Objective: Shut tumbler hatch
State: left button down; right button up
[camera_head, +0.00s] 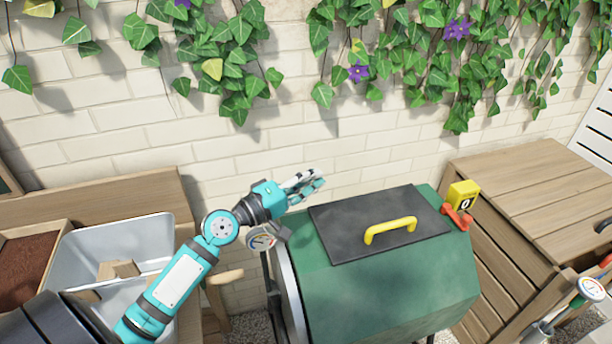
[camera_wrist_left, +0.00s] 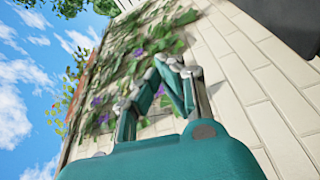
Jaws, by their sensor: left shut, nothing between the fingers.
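The green tumbler (camera_head: 385,290) stands in the middle of the head view. Its dark hatch (camera_head: 340,235) lies flat over the opening on top, with a yellow handle (camera_head: 390,231) on it. My left gripper (camera_head: 312,184) is shut and empty, behind and to the left of the hatch, apart from the handle. In the left wrist view its fingers (camera_wrist_left: 172,80) point toward the ivy wall, and a dark edge, perhaps of the hatch (camera_wrist_left: 290,22), shows at top right. My right gripper is in neither view.
A yellow counter box (camera_head: 463,195) with a red latch-like part sits at the tumbler's right end. A gauge (camera_head: 262,240) is at its left end. Metal bins (camera_head: 120,232) stand left, a wooden bench (camera_head: 530,180) right. A brick wall (camera_head: 230,150) with ivy is behind.

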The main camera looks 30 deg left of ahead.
pick_arm(q)
jog(key=s+a+f+b, duration=0.3)
jog(key=s+a+b, duration=0.3)
jog(key=s+b, duration=0.1)
dwell(0.3)
